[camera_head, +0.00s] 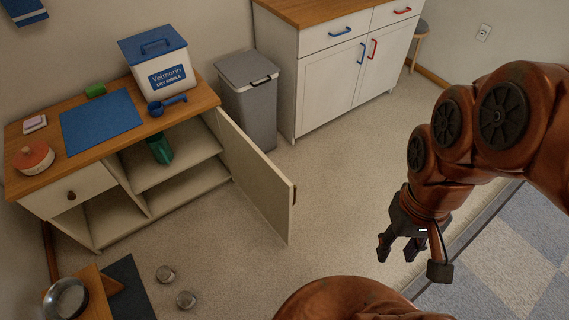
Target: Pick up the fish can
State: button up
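I cannot tell for sure which thing is the fish can.
An open cabinet door (255,182) juts into the room from the low cabinet (205,100), which holds a green scoop (160,149). A grey bin (248,105) stands beside it. A glass bowl (66,298) is at the lower left. The middle floor (335,190) is clear.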

aim_at(186, 300)
jog(key=z, duration=1.35)
jog(key=i, duration=2)
jog(key=u, duration=3.6)
